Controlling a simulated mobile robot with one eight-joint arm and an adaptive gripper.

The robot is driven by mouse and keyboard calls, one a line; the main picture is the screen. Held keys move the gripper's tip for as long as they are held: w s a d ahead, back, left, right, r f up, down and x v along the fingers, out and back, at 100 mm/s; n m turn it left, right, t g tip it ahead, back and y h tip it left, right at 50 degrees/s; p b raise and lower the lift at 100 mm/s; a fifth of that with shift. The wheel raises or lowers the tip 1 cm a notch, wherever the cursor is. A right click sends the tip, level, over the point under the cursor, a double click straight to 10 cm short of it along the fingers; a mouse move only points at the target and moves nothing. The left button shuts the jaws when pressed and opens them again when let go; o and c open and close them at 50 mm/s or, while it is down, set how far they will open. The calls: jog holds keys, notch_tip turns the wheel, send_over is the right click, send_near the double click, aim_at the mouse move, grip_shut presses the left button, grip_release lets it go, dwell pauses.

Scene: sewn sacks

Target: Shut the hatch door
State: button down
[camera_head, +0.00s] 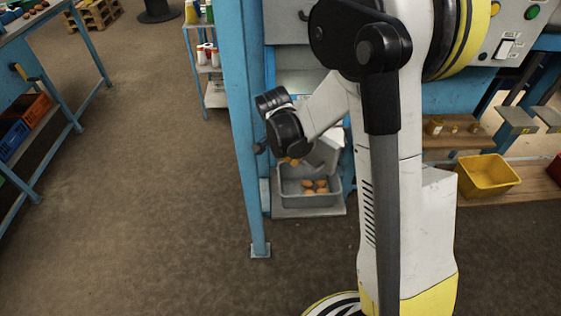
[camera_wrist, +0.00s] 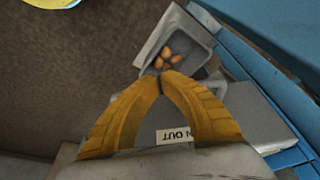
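My gripper (camera_wrist: 165,78) shows in the wrist view with its two yellow curved fingers brought together at the tips, and nothing shows between them. In the head view only a bit of its fingers (camera_head: 291,161) shows below the black wrist. A pale grey tilted panel (camera_head: 325,150), which looks like the hatch door, stands open behind the fingers above a grey bin. In the wrist view a grey panel (camera_wrist: 255,115) lies right of the fingers. A white label reading "OUT" (camera_wrist: 174,135) shows between the fingers. Contact between fingers and panel cannot be told.
The grey bin (camera_head: 296,199) holds several orange-brown lumps (camera_head: 315,186). A blue post (camera_head: 243,140) stands close left of my wrist. A yellow bin (camera_head: 487,175) sits on a wooden shelf at right. The brown floor (camera_head: 150,200) at left is clear.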

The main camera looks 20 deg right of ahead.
jog(key=d+n, duration=0.1)
jog(key=d, duration=0.1)
jog(key=d+n, duration=0.1)
jog(key=d, duration=0.1)
jog(key=w+d+n, duration=0.1)
jog(key=d, duration=0.1)
jog(key=shift+w+d+n+t+y, duration=0.1)
jog(key=shift+d+n+t+y, duration=0.2)
jog(key=shift+d+t, duration=0.1)
jog(key=w+d+n+y, duration=0.1)
jog(key=w+d+n, duration=0.3)
jog(key=d, duration=0.3)
jog(key=shift+w+d+t, duration=0.2)
jog(key=shift+w+t, duration=0.2)
jog(key=shift+w, duration=0.2)
jog(key=shift+s, duration=0.1)
